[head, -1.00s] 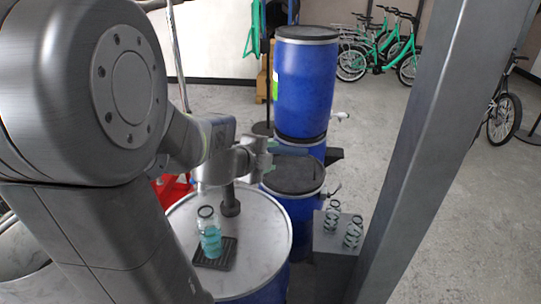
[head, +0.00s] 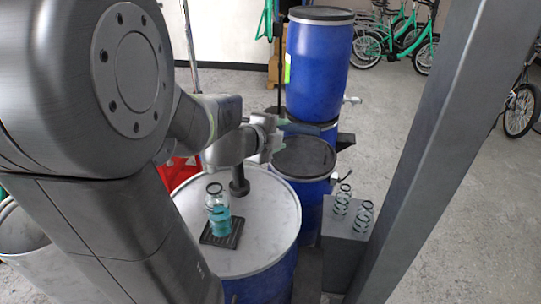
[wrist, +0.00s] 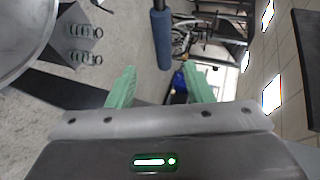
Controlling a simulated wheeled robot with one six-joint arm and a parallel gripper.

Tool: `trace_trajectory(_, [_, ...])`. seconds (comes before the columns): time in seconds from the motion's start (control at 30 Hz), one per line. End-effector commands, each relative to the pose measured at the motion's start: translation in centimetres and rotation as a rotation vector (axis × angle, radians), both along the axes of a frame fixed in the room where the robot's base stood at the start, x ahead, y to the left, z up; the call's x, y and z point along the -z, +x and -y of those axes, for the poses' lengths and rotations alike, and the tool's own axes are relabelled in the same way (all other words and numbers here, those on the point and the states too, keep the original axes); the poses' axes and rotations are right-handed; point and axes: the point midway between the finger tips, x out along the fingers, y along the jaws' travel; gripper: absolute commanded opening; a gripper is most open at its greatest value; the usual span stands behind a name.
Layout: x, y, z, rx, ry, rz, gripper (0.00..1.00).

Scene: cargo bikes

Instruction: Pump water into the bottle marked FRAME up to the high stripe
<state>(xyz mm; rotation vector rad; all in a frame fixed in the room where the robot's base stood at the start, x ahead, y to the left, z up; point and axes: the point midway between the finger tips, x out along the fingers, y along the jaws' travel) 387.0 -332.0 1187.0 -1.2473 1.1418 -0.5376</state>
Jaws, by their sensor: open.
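A clear bottle (head: 217,213) with teal in its lower part and a dark ring at its mouth stands upright on a black slotted tray (head: 222,234). The tray lies on a pale-topped blue drum (head: 270,235), beside a dark post (head: 239,181). No marking or stripe is readable on the bottle. My gripper (head: 279,138) is open behind and right of the bottle, higher up. A blue-sleeved handle (head: 315,128) shows just beyond its fingers. In the wrist view, the handle (wrist: 161,38) lies ahead between the green fingers, apart from them.
Two clear bottles with dark rings (head: 343,199) (head: 362,217) stand on a grey stand (head: 345,245) at the right. Stacked blue barrels (head: 318,65) rise behind the gripper. A thick grey column (head: 425,150) crosses the right side. Green bikes stand far behind.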

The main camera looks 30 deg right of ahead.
Motion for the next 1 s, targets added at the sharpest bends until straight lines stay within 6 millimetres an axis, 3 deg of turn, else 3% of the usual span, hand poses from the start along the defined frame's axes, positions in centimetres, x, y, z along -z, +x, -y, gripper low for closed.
trace_trajectory(0.03, [1.5,0.1,-0.2,-0.003,-0.016,0.016,0.47])
trace_trajectory(0.5, [3.5,0.5,-1.5,-0.005,-0.166,0.183,0.47])
trace_trajectory(1.0, [3.4,0.3,-2.4,-0.009,-0.250,0.300,0.47])
